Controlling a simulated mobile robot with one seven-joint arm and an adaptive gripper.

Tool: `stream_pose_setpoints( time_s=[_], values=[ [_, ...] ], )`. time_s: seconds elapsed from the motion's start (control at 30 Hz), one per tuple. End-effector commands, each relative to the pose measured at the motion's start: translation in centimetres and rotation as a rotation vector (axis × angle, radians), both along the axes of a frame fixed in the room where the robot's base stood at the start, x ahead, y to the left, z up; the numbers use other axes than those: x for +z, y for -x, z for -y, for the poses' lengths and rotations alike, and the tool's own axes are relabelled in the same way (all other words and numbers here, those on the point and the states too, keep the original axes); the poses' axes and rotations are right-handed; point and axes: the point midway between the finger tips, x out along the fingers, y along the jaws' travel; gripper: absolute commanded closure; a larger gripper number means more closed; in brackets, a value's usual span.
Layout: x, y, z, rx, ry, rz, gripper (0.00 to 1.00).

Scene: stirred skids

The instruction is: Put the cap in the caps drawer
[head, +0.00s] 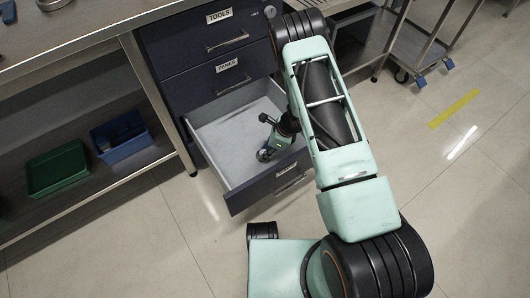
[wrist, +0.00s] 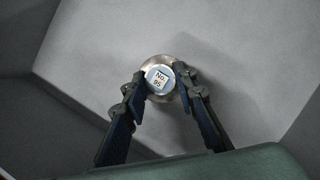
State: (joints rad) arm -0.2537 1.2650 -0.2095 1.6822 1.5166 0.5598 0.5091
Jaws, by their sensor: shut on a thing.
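The cap is a round metal piece (wrist: 161,82) with a white label reading "No. 95", held between the fingers of my gripper (wrist: 159,86) in the wrist view. My gripper (head: 265,153) is shut on it and hangs inside the open bottom drawer (head: 222,135) in the head view. The drawer's light grey floor lies beneath the cap. I cannot tell whether the cap touches it.
Above are closed drawers labelled TOOLS (head: 219,15) and one with a partly legible label (head: 226,65). A green bin (head: 57,168) and a blue bin (head: 122,137) stand on the shelf at left. A wheeled cart (head: 415,50) stands at back right.

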Motion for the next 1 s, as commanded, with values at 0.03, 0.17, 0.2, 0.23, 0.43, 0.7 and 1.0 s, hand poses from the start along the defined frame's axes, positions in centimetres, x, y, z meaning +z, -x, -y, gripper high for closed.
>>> stream_pose_setpoints(
  time_s=[0.03, 0.17, 0.2, 0.23, 0.43, 0.7, 1.0],
  values=[
    [-0.2, -0.1, 0.0, 0.0, -0.001, 0.002, 1.0],
    [0.0, -0.1, -0.1, 0.0, -0.002, 0.003, 1.0],
    [0.0, -0.1, -0.1, 0.0, -0.002, 0.003, 1.0],
    [-0.1, -0.1, -0.1, 0.0, -0.002, 0.003, 1.0],
    [-0.4, -0.1, -0.1, 0.001, -0.002, 0.002, 0.66],
    [-0.3, -0.1, -0.1, 0.001, -0.002, 0.002, 0.57],
    [1.6, -0.1, 0.5, -0.001, -0.001, 0.003, 0.57]
  ],
)
